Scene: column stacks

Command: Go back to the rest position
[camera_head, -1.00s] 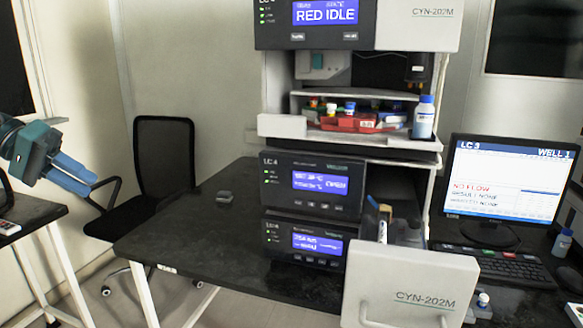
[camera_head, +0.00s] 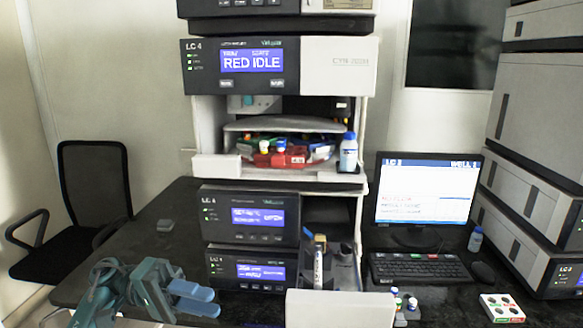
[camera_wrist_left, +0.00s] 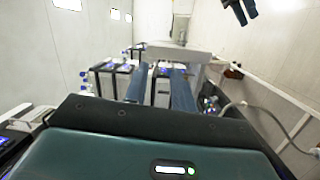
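My left gripper (camera_head: 200,298) shows at the bottom left of the head view, over the front left part of the black bench (camera_head: 150,235). Its two blue fingers point to the right. In the left wrist view the fingers (camera_wrist_left: 160,92) stand apart with a gap between them, and nothing is held.
The LC stack (camera_head: 250,212) stands right of my left gripper, with an open drawer (camera_head: 340,308) jutting forward. A chair (camera_head: 95,190) stands at the left. A monitor (camera_head: 425,190), keyboard (camera_head: 420,268) and small white tray (camera_head: 502,308) are at the right.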

